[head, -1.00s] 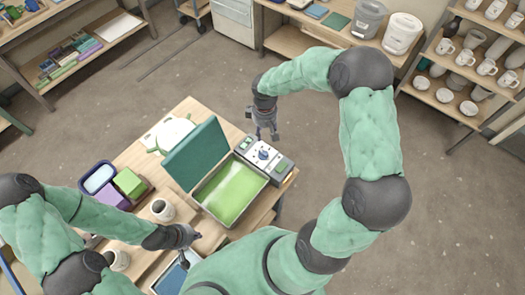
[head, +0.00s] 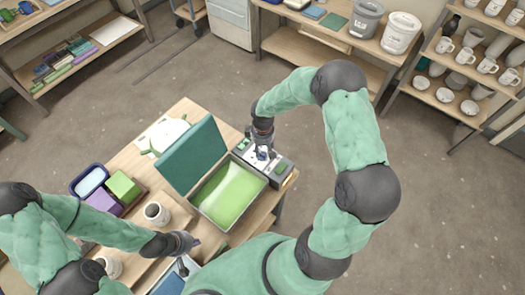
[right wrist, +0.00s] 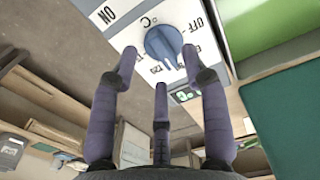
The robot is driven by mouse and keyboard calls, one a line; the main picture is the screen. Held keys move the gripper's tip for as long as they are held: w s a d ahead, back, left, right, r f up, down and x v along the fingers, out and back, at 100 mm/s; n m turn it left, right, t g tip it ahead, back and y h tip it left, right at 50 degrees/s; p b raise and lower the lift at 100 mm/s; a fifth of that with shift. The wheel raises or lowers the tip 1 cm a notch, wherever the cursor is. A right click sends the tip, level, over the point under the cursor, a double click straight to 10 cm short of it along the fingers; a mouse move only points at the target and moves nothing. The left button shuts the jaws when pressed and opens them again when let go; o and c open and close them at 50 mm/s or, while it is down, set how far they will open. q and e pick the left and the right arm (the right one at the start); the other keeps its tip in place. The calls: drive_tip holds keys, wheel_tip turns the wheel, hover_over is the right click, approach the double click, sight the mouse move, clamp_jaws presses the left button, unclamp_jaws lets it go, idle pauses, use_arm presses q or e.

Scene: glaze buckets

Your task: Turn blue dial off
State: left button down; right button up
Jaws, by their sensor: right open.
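The blue dial (right wrist: 163,45) sits on a white panel marked ON, OFF and °C in the right wrist view. In the head view the dial (head: 262,154) shows as a small blue spot on the control box (head: 272,164). My right gripper (right wrist: 158,72) is open, with its fingers spread just short of the dial and apparently empty. In the head view the right gripper (head: 263,148) is over the control box and partly hides the panel. My left gripper (head: 192,243) is over the table's near part, and its fingers are too small to read.
A tray of green glaze (head: 228,190) with a raised teal lid (head: 192,155) adjoins the control box. A mug (head: 157,213), a green block (head: 122,187) and a white lidded piece (head: 168,136) stand on the table. Floor to the right is clear.

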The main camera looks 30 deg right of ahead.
sight(262, 155)
use_arm(q)
drive_tip(key=shift+f, duration=0.15)
use_arm(e)
drive_tip(key=shift+f, duration=1.25)
clamp_jaws()
